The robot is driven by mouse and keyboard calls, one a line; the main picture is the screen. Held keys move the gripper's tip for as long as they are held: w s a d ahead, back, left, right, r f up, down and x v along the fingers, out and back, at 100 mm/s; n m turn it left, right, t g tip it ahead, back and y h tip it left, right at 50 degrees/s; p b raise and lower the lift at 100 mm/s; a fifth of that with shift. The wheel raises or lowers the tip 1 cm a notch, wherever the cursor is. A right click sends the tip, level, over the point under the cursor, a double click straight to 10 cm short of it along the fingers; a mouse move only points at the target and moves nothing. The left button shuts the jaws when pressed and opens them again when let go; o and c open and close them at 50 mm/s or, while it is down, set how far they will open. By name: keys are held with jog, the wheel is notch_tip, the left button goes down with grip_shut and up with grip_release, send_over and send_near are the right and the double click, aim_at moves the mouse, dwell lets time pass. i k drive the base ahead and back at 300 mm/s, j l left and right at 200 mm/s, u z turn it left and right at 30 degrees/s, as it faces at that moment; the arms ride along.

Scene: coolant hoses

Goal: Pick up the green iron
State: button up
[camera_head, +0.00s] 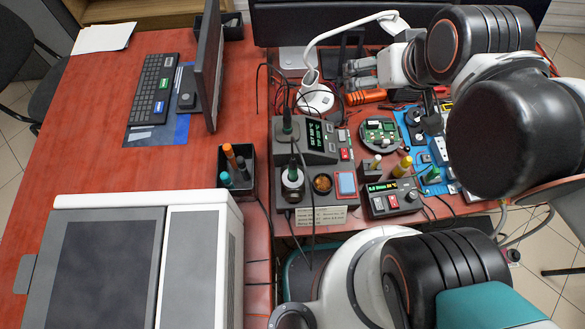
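A soldering iron with a dark green handle (287,122) stands upright at the left of the soldering station (318,145), its dark cable rising above it. A second upright handle (293,171), dark with a greenish tint, stands in a pale round holder just in front. My gripper (348,76) is at the back of the bench, right of and beyond the green iron and apart from it. Its two grey fingers point left with a gap between them, and I see nothing held. My arm hides part of the bench's right side.
A white lamp (316,97) stands close left of my gripper, and an orange-handled tool (365,97) lies just in front of it. A round board holder (380,132) and a small control box (393,199) are to the right. A black pen cup (236,171) stands left.

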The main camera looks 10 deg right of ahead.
aim_at(292, 174)
jog(key=z, duration=0.9)
jog(key=u, duration=1.9)
